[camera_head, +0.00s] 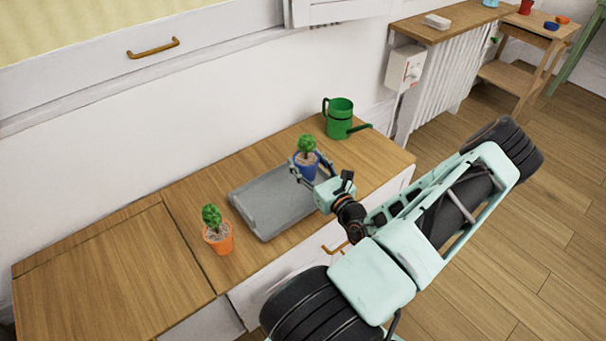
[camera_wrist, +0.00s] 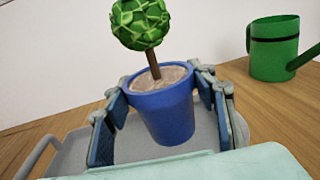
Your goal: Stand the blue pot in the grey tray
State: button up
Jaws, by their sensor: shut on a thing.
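The blue pot (camera_wrist: 166,115) holds a small round green tree in pale soil; in the head view the pot (camera_head: 306,167) is at the right end of the grey tray (camera_head: 262,208). My gripper (camera_head: 309,172) is shut on the pot, with a finger on each side in the wrist view (camera_wrist: 163,112). The pot is close to upright, slightly tilted in the wrist view. The tray (camera_wrist: 70,160) lies behind and below it. I cannot tell whether the pot's base touches the tray floor, as my gripper hides part of it.
An orange pot (camera_head: 218,238) with a similar plant stands left of the tray. A green watering can (camera_head: 339,118) stands behind it to the right, its spout pointing right. The wooden top (camera_head: 110,275) is bare at the left. A white wall runs behind.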

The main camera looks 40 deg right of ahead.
aim_at(304, 170)
jog(key=shift+w+f, duration=0.35)
jog(key=shift+w, duration=0.05)
jog(key=shift+w+f+b, duration=0.15)
jog(key=shift+f+b, duration=0.3)
jog(key=shift+f, duration=0.45)
jog(key=shift+w+f+b, duration=0.15)
jog(key=shift+f+b, duration=0.25)
jog(key=shift+f, duration=0.5)
jog(key=shift+f, duration=0.2)
jog(key=o, duration=1.5)
jog(key=shift+o, duration=0.2)
jog(key=shift+r, duration=0.1)
jog(key=shift+s, duration=0.3)
jog(key=p+v, duration=0.2)
jog(key=v, duration=0.9)
jog(key=shift+s+p, duration=0.25)
jog(key=shift+p, duration=0.1)
